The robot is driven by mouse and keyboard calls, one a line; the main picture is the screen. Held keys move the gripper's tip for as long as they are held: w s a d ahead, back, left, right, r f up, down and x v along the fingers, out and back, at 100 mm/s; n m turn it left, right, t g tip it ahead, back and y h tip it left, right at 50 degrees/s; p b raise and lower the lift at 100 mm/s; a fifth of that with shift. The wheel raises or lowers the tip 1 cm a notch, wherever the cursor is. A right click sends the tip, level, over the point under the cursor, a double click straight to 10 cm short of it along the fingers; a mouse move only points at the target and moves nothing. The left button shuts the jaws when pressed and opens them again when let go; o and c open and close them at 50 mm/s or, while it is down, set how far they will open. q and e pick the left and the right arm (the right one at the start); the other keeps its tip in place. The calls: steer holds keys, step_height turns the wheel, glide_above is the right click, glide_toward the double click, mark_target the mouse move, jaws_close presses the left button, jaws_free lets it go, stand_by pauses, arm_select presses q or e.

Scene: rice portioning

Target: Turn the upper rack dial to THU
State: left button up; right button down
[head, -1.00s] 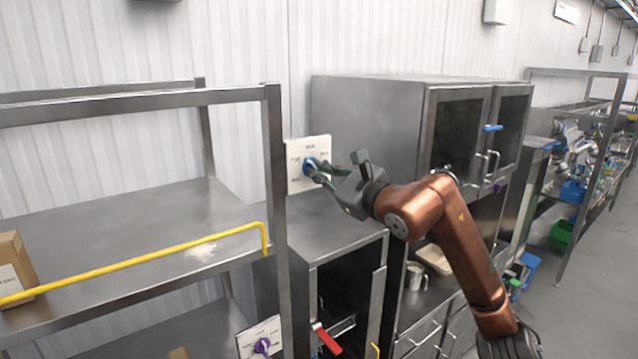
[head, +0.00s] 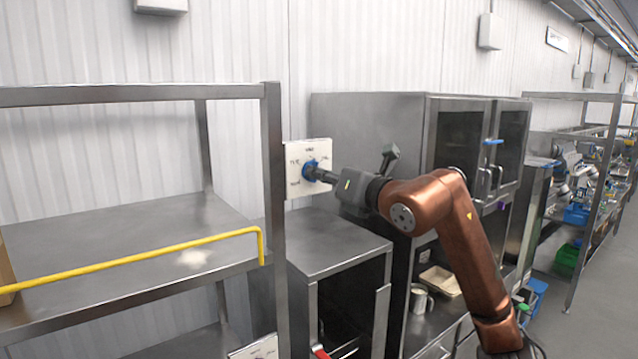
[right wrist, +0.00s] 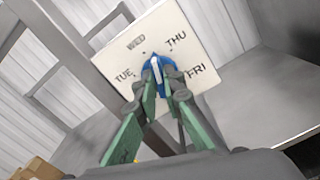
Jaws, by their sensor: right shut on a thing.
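The upper rack dial is a blue knob (head: 308,169) on a white plate (head: 322,148) fixed to the rack's right post. In the right wrist view the knob (right wrist: 152,64) has a white pointer, and the plate reads TUE, WED, THU and FRI. The pointer aims up between WED and THU; I cannot tell exactly which it is nearer. My right gripper (head: 317,173) reaches in from the right, shut on the knob. Its green fingers (right wrist: 163,92) pinch the knob from below and hide its lower part. My left gripper is not in view.
A steel rack (head: 275,200) with a yellow rail (head: 140,264) stands at left. A steel cabinet (head: 370,140) with glass doors stands behind my right arm. A lower steel unit (head: 330,250) is below the dial. A second plate (head: 250,349) shows at the bottom edge.

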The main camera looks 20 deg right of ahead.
steer(key=shift+m+b, duration=1.7)
steer(key=shift+m, duration=2.1)
steer(key=c, duration=2)
jaws_free()
steer(key=shift+c, duration=0.2)
steer(key=shift+s, duration=0.1)
steer(key=v, duration=1.2)
